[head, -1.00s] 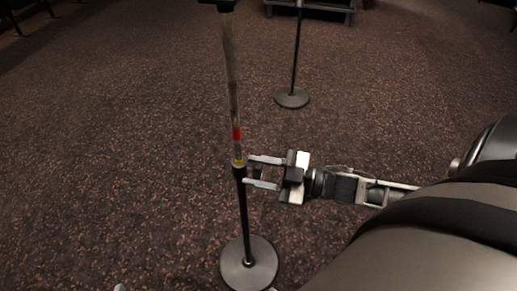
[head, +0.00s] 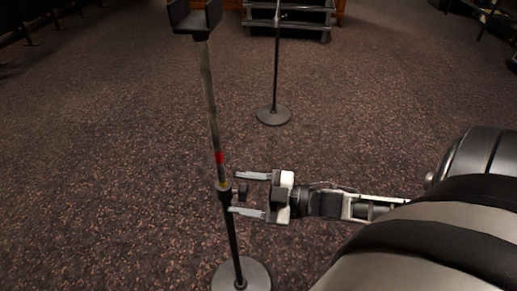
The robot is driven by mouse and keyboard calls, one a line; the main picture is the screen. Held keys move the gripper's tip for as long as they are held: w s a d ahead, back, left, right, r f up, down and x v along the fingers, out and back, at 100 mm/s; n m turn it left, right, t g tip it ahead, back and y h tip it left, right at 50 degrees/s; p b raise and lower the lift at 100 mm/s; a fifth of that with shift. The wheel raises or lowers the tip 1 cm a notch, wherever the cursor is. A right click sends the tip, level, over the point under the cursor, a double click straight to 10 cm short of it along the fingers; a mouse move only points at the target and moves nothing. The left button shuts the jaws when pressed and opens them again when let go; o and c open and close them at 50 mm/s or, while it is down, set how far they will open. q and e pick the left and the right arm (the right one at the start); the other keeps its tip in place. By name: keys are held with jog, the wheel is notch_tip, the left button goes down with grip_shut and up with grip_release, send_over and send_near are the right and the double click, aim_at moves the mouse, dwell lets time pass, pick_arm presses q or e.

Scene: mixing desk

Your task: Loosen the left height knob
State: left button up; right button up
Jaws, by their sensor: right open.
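A slim stand (head: 207,90) with a grey upper tube and a red band rises from a round base (head: 255,275) and carries a black U-shaped cradle (head: 197,17). A small dark height knob (head: 243,191) sticks out to the right of its collar (head: 224,187). My right gripper (head: 235,193) reaches in from the right and is open, with one finger above the knob and one below it. The knob appears to lie between the fingers; contact cannot be told. My left gripper is not in view.
A second stand with a round base (head: 273,117) stands farther back. Behind it is a dark stepped rack (head: 300,22). The speckled carpet around both stands is clear. My right arm fills the lower right.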

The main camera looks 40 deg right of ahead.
pick_arm(q)
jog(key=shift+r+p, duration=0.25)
jog(key=shift+p, duration=0.55)
pick_arm(e)
jog(key=v, duration=1.6)
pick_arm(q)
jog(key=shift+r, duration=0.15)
pick_arm(e)
jog(key=shift+a, duration=0.2)
